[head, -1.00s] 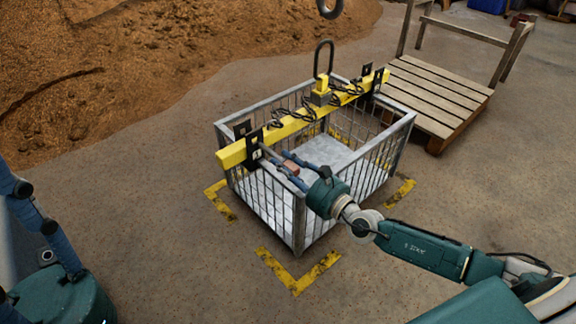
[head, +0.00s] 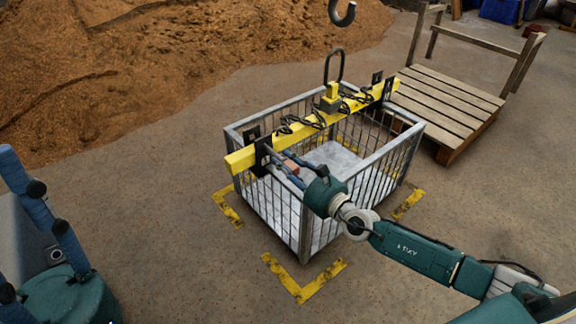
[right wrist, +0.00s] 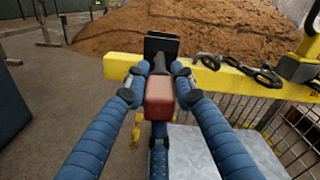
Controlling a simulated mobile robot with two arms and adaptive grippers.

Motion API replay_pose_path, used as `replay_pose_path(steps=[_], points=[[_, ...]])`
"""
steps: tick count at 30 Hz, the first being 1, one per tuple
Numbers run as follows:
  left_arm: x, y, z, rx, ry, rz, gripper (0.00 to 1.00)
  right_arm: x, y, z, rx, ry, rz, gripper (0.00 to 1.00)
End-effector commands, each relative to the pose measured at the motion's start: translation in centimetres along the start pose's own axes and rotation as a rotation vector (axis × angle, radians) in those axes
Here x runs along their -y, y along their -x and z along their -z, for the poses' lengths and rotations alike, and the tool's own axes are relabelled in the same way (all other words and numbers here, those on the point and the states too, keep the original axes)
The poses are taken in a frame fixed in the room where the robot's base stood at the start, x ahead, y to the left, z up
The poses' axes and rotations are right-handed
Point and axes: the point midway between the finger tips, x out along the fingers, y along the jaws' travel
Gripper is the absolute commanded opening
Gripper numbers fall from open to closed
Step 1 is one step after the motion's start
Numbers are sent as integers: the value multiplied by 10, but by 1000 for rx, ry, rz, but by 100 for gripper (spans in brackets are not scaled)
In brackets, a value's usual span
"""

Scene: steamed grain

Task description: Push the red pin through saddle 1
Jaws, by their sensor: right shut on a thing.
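The red pin's block-like red head (head: 291,167) is between the blue fingers of my right gripper (head: 288,166), which is shut on it. In the right wrist view the red head (right wrist: 160,95) sits between both fingertips (right wrist: 160,92), with a grey part running ahead of it toward a black plate (right wrist: 161,44). That plate belongs to the near black saddle (head: 262,157) on the left end of the yellow beam (head: 300,133); I take it as saddle 1. The pin's tip is hidden, so its depth in the saddle cannot be told. Blue links of my left arm (head: 65,240) show at left; its jaw state is unclear.
The beam lies across a grey wire cage (head: 305,225) inside yellow floor marks (head: 303,290). A second black saddle (head: 388,88) is at its far end. A lifting hook (head: 342,13) hangs above. A wooden platform (head: 450,105) stands right; a grain heap (head: 180,60) lies behind.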

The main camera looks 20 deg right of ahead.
Motion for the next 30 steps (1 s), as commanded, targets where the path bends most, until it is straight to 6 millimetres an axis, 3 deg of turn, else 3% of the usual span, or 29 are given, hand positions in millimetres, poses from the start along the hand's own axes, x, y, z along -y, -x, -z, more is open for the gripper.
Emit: replay_pose_path(steps=[30], points=[[0, -2, -1, -15, -2, -2, 40, 1, -36, -1, 2, -1, 2, 0]])
